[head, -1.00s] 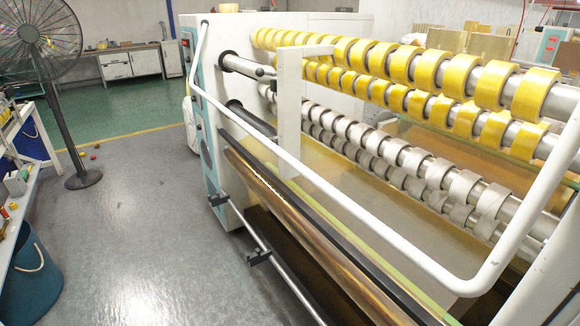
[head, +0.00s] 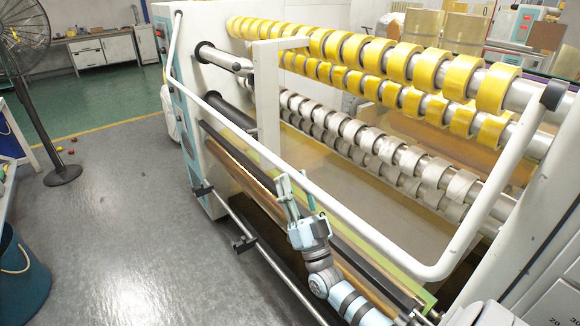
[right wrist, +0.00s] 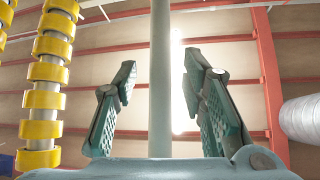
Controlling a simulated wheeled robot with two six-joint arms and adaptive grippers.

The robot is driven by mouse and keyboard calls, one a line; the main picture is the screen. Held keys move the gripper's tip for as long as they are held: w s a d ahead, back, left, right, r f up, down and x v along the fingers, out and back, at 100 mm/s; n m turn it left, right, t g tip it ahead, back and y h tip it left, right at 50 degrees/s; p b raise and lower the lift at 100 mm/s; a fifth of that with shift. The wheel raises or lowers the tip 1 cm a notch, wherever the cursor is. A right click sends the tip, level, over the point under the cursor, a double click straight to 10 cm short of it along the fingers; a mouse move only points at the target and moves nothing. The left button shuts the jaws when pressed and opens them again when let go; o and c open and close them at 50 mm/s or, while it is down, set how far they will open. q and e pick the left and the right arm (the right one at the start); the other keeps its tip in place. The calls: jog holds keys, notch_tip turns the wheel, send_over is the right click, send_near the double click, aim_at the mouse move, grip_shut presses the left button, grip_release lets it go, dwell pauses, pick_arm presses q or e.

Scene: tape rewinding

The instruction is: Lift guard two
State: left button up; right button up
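The guard (head: 498,182) is a long white tubular bar with bent ends, crossing the front of the tape machine in the head view. It sits low before the rollers. My right gripper (head: 293,184) is at the bar's middle, fingers pointing up. In the right wrist view the fingers of my right gripper (right wrist: 160,75) are open, one on each side of a pale vertical bar (right wrist: 160,25) that appears to be the guard. Gaps show on both sides. The palm hides the bar's lower part. My left gripper is not in view.
Yellow tape rolls (head: 427,68) and grey rolls (head: 375,145) sit on shafts behind the guard. A lower rail (head: 262,262) runs along the machine's front. A fan (head: 60,172) and a blue bucket (head: 25,280) stand left. The grey floor (head: 120,220) between is clear.

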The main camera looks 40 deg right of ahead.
aim_at(289, 168)
jog(key=x, duration=0.3)
jog(key=shift+w+r, duration=0.1)
grip_shut()
jog(key=shift+a, duration=0.1)
